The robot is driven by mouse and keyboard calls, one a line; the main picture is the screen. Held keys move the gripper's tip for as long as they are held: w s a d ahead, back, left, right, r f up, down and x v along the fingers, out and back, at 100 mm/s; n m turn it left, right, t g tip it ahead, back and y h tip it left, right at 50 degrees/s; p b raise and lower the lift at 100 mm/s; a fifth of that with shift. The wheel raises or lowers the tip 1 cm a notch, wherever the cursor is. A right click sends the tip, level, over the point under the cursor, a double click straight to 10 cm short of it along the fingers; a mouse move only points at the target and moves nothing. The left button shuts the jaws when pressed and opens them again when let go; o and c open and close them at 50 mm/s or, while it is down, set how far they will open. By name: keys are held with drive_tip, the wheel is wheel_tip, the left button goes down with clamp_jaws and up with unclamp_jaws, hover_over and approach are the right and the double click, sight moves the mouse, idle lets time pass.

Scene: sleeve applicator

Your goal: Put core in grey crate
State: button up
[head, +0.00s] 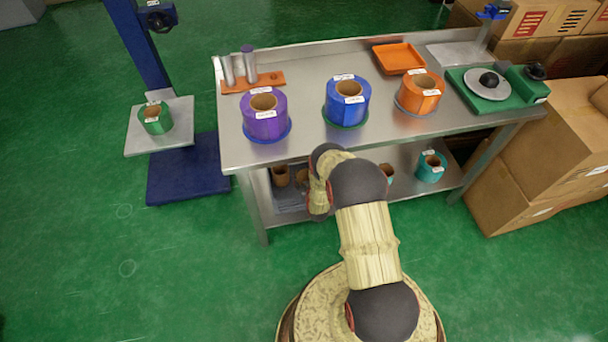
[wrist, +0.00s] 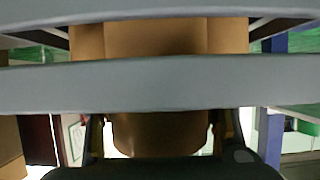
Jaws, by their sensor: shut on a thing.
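My gripper (wrist: 160,140) is shut on a brown cardboard core (wrist: 160,132), which sits between the two dark fingers at the bottom of the wrist view. In the head view my arm reaches to the table's front edge and hides my gripper and the held core. The grey crate (head: 290,198) is on the lower shelf at the left, partly covered by my arm. Brown cores (head: 280,176) show in or at it. In the wrist view, grey horizontal bars cross in front of brown surfaces; I cannot tell exactly what they belong to.
The steel table (head: 310,140) carries a purple roll (head: 265,122), a blue roll (head: 345,105) and an orange roll (head: 420,97). A teal roll (head: 431,170) stands on the lower shelf (head: 405,160). Cardboard boxes (head: 530,160) stand at the right. Green floor is clear at the left front.

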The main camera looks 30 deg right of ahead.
drive_tip(key=shift+f, duration=0.5)
drive_tip(key=o, duration=1.3)
drive_tip(key=shift+c, duration=0.2)
drive_tip(key=shift+r, duration=0.25)
drive_tip(key=p+v, duration=0.1)
drive_tip(key=v, duration=0.3)
drive_tip(key=p+v, duration=0.2)
drive_tip(key=v, duration=0.2)
drive_tip(key=p+v, duration=0.1)
drive_tip(key=v, duration=0.3)
drive_tip(key=shift+r+p, duration=0.3)
drive_tip(key=shift+r, duration=0.15)
